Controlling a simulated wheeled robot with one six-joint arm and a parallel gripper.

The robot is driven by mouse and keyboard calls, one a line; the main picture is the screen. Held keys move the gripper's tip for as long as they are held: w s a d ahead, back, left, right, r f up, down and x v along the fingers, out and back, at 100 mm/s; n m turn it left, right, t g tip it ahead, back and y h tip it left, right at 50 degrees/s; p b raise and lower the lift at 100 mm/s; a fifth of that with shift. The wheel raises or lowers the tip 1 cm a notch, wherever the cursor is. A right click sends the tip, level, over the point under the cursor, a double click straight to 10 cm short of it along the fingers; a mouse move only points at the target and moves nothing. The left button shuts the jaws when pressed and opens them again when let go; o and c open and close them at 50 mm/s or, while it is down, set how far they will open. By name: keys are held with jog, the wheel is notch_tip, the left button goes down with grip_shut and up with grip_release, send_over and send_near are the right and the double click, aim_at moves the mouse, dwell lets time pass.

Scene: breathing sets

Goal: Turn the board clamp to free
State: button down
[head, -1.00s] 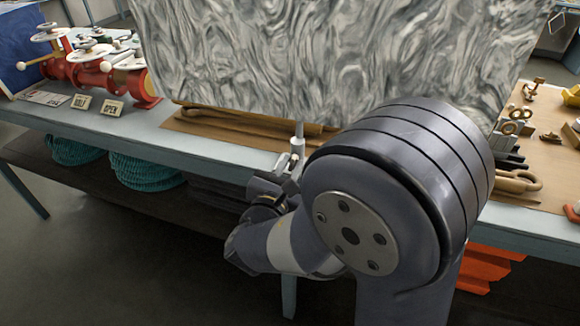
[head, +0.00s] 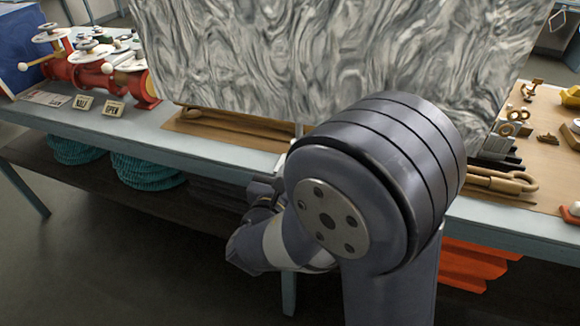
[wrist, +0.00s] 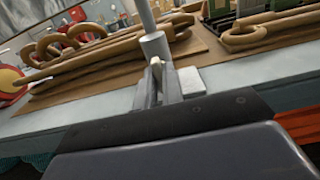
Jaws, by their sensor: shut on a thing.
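The board clamp shows in the wrist view as a grey collar (wrist: 154,46) on an upright metal rod at the table's front edge. A small pale lever end (wrist: 156,66) sits just below the collar, between my gripper's fingers. My gripper (wrist: 160,84) is shut on this part of the clamp. In the head view, only a short bit of the clamp's rod (head: 299,130) shows under the board, and my arm hides the rest and the fingertips. A large board (head: 330,60) with a grey-and-cream marbled face stands upright above the clamp.
Red valves with white handwheels (head: 88,70) stand on the table (head: 215,151) at the left, with small labels in front. Wooden pieces (wrist: 95,62) lie behind the clamp. Teal coils (head: 145,172) rest on the lower shelf. Orange items (head: 470,262) lie below right.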

jog(key=c, duration=1.5)
grip_release()
jog(key=shift+c, duration=0.2)
jog(key=v, duration=1)
jog(key=shift+s+b, duration=0.35)
jog(key=shift+b, duration=0.05)
jog(key=shift+w+a, duration=0.1)
jog(key=x, duration=1)
jog(key=shift+w+p, duration=0.3)
jog(key=shift+p, duration=0.05)
